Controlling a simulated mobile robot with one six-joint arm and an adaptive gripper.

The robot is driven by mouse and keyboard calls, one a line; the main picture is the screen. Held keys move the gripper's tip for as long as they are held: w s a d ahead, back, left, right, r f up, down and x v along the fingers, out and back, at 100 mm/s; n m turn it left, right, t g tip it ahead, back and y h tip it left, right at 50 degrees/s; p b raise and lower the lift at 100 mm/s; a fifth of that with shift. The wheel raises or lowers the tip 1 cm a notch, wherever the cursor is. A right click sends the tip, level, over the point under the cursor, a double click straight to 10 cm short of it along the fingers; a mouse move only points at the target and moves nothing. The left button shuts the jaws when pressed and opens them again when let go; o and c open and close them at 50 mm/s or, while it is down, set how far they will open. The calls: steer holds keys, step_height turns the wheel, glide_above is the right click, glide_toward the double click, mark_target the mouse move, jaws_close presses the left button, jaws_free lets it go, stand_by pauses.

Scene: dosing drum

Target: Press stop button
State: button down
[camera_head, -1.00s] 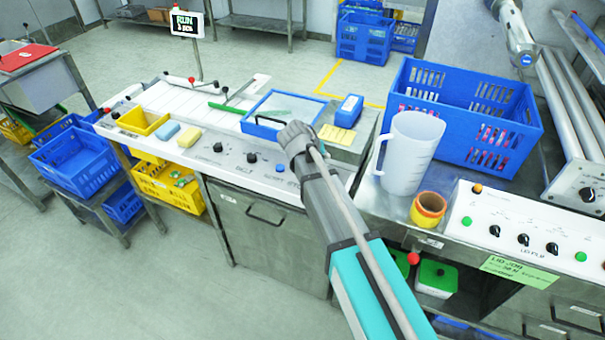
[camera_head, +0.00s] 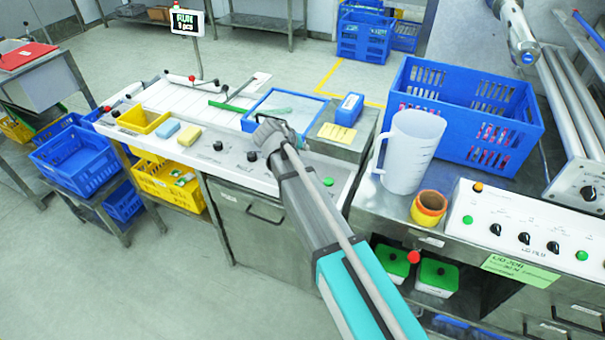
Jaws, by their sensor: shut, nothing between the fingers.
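My gripper (camera_head: 270,132), at the end of the grey and teal arm, is over the back part of the white control panel (camera_head: 232,168), near the blue-framed tray. Its fingers are small and partly hidden by the arm. The panel's front strip shows black knobs (camera_head: 252,156) left of the arm and a green button (camera_head: 328,182) right of it. My arm covers the strip between them. I cannot tell which control is the stop button. A small display (camera_head: 187,23) on a post behind the panel reads RUN with a piece count.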

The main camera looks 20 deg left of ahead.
steer(key=shift+f+b, duration=3.95)
steer(key=shift+f, duration=0.2)
steer(key=shift+f+b, duration=0.9)
steer(key=shift+r, duration=0.15)
steer(key=shift+r+p, duration=0.8)
steer(key=shift+p, duration=0.15)
steer(key=shift+r, duration=0.1)
steer(key=shift+r+p, duration=2.4)
steer(key=shift+p, duration=0.1)
